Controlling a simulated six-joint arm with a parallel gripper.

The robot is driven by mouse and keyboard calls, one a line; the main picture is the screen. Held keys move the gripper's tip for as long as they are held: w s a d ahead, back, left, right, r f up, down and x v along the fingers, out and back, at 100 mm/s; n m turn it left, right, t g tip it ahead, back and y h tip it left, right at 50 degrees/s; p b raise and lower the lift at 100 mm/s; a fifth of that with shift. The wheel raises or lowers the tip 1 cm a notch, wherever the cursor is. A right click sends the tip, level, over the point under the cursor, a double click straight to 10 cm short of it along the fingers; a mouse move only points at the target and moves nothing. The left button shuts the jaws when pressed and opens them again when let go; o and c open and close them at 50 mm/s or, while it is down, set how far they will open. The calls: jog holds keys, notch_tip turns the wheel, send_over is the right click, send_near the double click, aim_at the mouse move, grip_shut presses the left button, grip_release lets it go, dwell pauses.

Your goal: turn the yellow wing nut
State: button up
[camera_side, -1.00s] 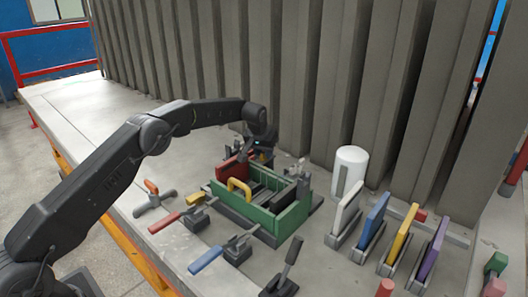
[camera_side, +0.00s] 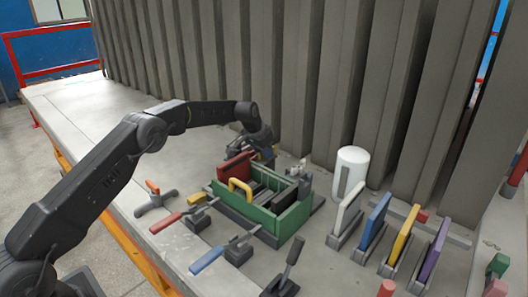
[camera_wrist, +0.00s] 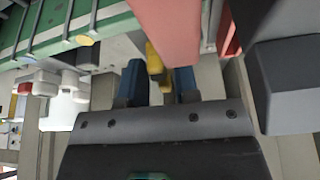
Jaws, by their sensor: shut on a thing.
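In the wrist view, the yellow wing nut (camera_wrist: 154,62) shows between the two blue fingertips of my gripper (camera_wrist: 157,78). My gripper is shut on it. Only part of the nut is visible, as the fingers and a pink-red block cover the rest. In the side view, my gripper (camera_side: 264,156) is low behind the far side of the green mould (camera_side: 292,219). The nut cannot be made out clearly there.
A red panel (camera_side: 233,168) and a yellow handle (camera_side: 240,186) are at the mould. Several lever clamps, including a blue-handled one (camera_side: 206,260), stand in front. Coloured panels, such as a blue one (camera_side: 374,219), and a white cylinder (camera_side: 352,168) stand right. Grey corrugated wall rises close behind.

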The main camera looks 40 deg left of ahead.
jog(key=o, duration=0.7)
jog(key=shift+c, duration=0.2)
jog(key=v, duration=1.3)
jog(key=shift+s+r, duration=0.2)
jog(key=shift+r, duration=0.2)
jog(key=shift+a, duration=0.1)
